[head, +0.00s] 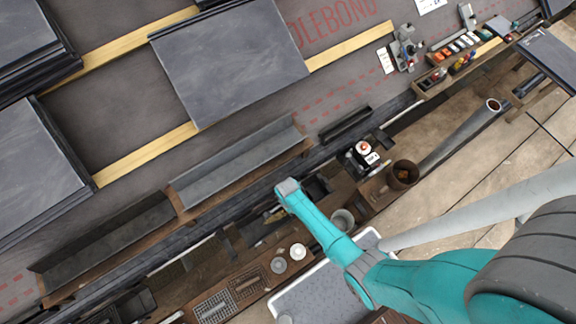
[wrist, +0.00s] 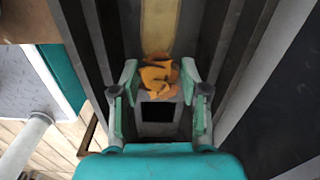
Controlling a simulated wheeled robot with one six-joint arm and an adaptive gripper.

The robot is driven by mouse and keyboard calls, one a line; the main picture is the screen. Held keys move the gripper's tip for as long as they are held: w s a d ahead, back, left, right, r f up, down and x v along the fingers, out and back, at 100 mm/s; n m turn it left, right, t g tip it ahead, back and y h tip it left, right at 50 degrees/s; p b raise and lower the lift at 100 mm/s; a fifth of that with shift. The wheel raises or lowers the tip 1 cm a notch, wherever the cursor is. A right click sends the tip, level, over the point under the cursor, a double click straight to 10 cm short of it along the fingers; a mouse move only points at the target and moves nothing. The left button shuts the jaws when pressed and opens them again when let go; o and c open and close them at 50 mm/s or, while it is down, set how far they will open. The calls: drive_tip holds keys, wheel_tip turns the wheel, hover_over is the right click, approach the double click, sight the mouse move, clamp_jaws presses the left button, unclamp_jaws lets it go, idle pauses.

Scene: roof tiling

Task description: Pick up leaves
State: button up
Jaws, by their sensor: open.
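A small clump of orange-brown leaves (wrist: 158,74) lies in a dark channel in the wrist view. My gripper (wrist: 159,70) is open, with one finger on each side of the leaves. The fingers look apart from the leaves; how high they are above them I cannot tell. A dark square opening (wrist: 158,112) is just below the leaves in the picture. In the head view my teal arm reaches down to the gutter line, and its end hides the leaves and most of my gripper.
A brown pot (head: 403,174) with orange-brown bits inside stands right of my arm. Grey gutter lengths (head: 240,160) and slate tiles (head: 230,65) lie to the upper left. The channel's raised walls (wrist: 232,70) flank my gripper. Cups (head: 298,251) and a grey tray (head: 320,298) are below.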

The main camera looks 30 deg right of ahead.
drive_tip(key=c, duration=0.5)
